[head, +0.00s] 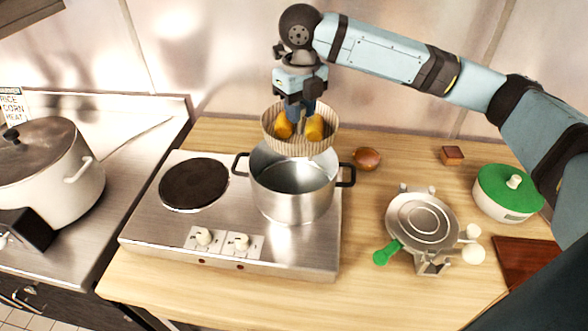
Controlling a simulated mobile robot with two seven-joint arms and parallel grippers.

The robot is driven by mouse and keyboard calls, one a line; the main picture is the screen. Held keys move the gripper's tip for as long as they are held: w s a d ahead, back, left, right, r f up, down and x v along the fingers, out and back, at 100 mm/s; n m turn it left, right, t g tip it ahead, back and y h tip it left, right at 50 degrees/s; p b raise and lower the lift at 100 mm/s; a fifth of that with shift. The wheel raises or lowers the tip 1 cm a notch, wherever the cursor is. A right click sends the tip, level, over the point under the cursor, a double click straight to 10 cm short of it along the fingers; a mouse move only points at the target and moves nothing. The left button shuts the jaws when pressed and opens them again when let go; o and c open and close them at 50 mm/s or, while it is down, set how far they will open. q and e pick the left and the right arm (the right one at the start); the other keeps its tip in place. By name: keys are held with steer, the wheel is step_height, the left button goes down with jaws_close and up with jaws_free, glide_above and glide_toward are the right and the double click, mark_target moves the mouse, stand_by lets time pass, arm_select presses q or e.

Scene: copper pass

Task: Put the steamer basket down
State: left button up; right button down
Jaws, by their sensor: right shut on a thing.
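The steamer basket (300,147) is a ribbed, pale round basket with yellow pieces, which look like corn (314,128), inside it. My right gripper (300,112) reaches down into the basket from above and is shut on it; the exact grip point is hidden. The basket is held over the back part of a steel pot (292,205) with two dark handles. It overlaps the pot's back rim in the picture, and I cannot tell whether they touch. The pot's inside looks empty where it shows. My left gripper is not in view.
The pot stands on the right of a two-plate hob (155,240); the left plate (194,184) is bare. An onion-like brown item (366,158), a metal device with a green handle (422,222) and a green-lidded pot (508,192) stand right. A large lidded pot (50,170) stands left.

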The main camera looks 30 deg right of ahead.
steer(key=shift+f+p, duration=0.75)
steer(key=shift+f, duration=7.1)
steer(key=shift+f, duration=0.15)
steer(key=shift+f, duration=0.15)
steer(key=c, duration=0.9)
jaws_free()
